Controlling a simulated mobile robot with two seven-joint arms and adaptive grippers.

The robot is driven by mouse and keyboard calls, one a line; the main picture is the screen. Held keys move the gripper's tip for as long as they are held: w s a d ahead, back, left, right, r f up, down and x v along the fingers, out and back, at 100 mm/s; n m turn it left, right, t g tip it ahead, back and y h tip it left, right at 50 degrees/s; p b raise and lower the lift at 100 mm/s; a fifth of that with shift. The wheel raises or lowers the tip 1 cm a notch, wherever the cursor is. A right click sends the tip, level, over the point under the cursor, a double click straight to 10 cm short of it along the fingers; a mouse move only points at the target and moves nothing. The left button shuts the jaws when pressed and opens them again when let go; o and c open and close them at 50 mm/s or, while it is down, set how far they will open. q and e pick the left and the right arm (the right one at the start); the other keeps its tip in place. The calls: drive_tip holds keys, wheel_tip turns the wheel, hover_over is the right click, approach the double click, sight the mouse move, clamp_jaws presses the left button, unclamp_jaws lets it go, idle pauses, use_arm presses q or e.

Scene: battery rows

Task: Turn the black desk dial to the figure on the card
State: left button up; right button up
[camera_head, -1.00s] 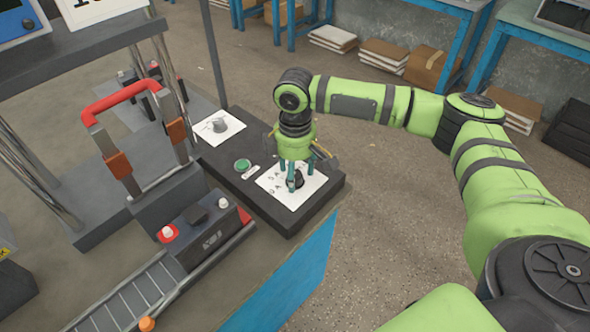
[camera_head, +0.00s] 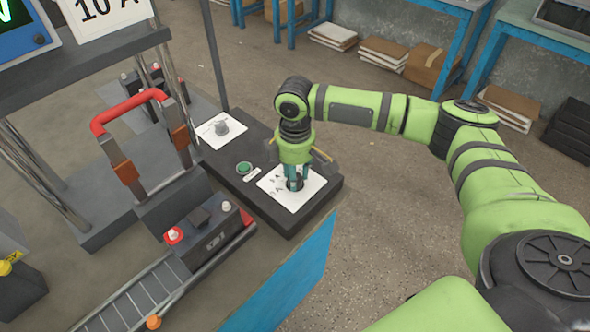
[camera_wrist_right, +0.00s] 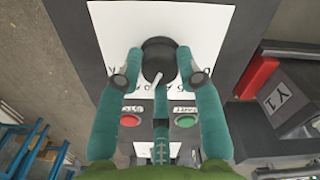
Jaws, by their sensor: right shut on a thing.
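The black dial (camera_wrist_right: 159,56) is round, with a white pointer line on its near side. It sits on a white scale plate (camera_head: 308,192) on the dark desk panel. My right gripper (camera_wrist_right: 159,74) points down over it, its green fingers shut on the dial. In the head view the right gripper (camera_head: 294,183) hides most of the dial. The scale's figures are partly covered and too small to read. The card (camera_head: 101,14) at the top left reads "10 A". My left gripper is not in view.
A grey knob (camera_head: 221,127) on a second white plate and a green button (camera_head: 243,167) share the panel. A red button (camera_wrist_right: 129,120) shows in the wrist view. A battery (camera_head: 208,232) stands on the roller track, beside a red-handled frame (camera_head: 127,108).

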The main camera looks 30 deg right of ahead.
drive_tip(key=o, duration=1.1)
drive_tip(key=shift+s+f, duration=0.1)
drive_tip(key=shift+o, duration=0.2)
wheel_tip(320, 180, up, 12)
